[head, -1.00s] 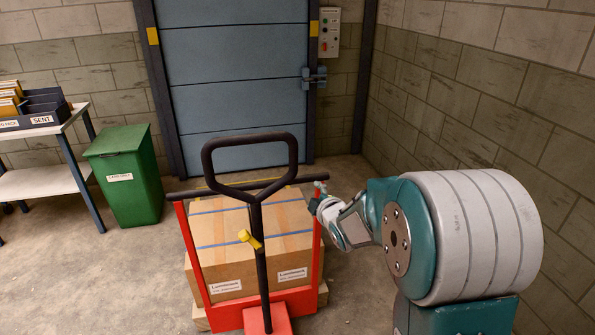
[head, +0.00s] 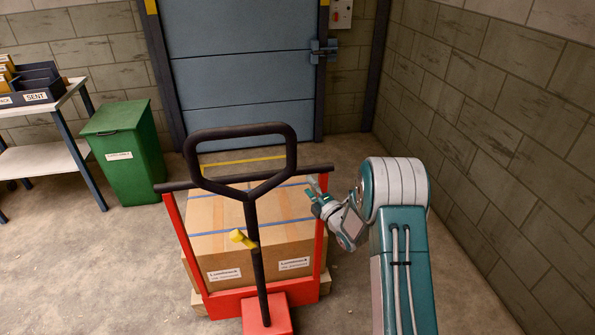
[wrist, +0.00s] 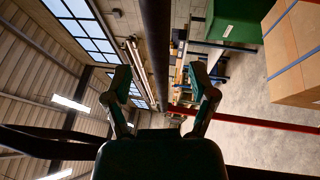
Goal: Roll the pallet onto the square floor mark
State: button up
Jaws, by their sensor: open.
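The wooden pallet (head: 200,305) carries strapped cardboard cartons (head: 285,231) and sits on a red pallet truck (head: 268,318). The truck has a red frame with a black crossbar (head: 172,187) and a black loop handle (head: 289,150) on a dark shaft. A yellow stripe (head: 243,161) lies on the floor behind the load; I cannot tell if it belongs to the square mark. My gripper (head: 314,187) is open and empty by the crossbar's right end. In the wrist view a dark bar (wrist: 155,45) runs between the open fingers, without visible grip.
A green bin (head: 127,155) and a white table (head: 40,158) with a dark tray stand at the left. A blue-grey door (head: 240,85) is behind the load. A block wall (head: 500,130) closes the right side. Bare floor lies left of the truck.

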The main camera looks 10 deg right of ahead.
aim_at(298, 171)
jog(key=x, duration=0.6)
jog(key=shift+w+d, duration=0.2)
jog(key=shift+w, duration=0.05)
jog(key=shift+w+a+r, duration=0.1)
jog(key=shift+w+a, duration=0.1)
jog(key=shift+w, duration=0.05)
grip_shut()
